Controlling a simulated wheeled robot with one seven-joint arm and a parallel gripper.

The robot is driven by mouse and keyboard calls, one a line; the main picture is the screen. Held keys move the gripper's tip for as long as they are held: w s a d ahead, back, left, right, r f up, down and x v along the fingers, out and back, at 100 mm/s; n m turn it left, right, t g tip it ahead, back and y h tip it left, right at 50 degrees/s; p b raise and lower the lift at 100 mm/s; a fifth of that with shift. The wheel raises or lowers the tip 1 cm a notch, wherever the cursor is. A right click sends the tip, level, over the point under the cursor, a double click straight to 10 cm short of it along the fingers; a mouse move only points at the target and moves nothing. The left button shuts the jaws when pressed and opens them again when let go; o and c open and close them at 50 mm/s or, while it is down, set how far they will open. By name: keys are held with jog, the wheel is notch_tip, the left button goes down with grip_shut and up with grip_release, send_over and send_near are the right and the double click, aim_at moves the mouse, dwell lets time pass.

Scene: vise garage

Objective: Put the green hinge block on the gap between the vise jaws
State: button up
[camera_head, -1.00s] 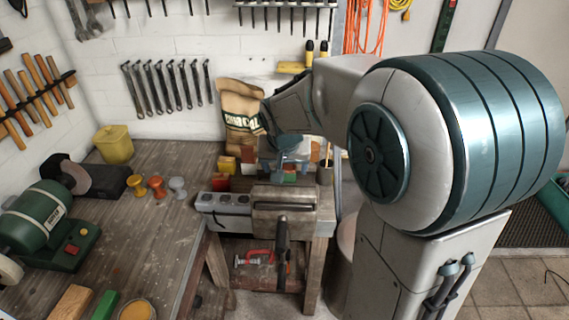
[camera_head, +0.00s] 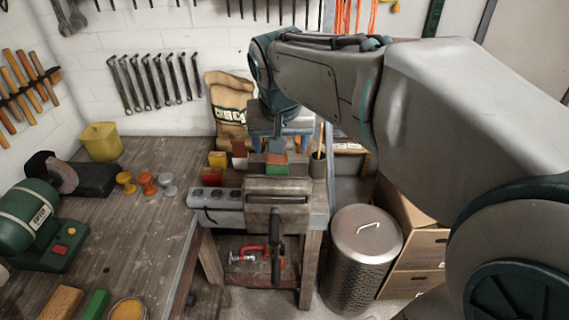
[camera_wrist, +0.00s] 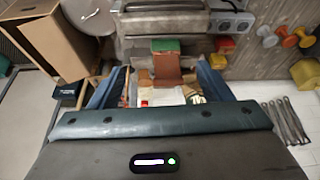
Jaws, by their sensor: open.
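A green block (camera_head: 277,169) sits at the back of the vise (camera_head: 280,190), with a reddish-brown block (camera_head: 276,158) against its far side. In the wrist view the green block (camera_wrist: 166,45) lies beyond the brown block (camera_wrist: 167,66), near the vise body (camera_wrist: 165,22). I cannot tell whether the two are joined or which is a hinge. My gripper (camera_head: 277,146) is above and just behind the vise, pointing down. Its fingers (camera_wrist: 158,82) are spread wide, with the brown block showing between them and no hold visible. The jaw gap is not clear.
Red and yellow blocks (camera_head: 216,166) stand left of the gripper, and a cup (camera_head: 318,166) stands right of it. A sack (camera_head: 229,103) is behind. Another green bar (camera_head: 96,304) lies on the bench front. A metal bin (camera_head: 363,252) stands right of the vise.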

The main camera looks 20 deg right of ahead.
jog(key=s+f+n, duration=0.1)
jog(key=s+f, duration=0.3)
jog(key=s, duration=0.3)
jog(key=s+f+n+y, duration=0.1)
jog(key=s+f, duration=0.4)
jog(key=s, duration=0.2)
jog(key=shift+d+f+n, duration=0.15)
jog(key=shift+d+n, duration=0.25)
jog(key=shift+d, duration=0.05)
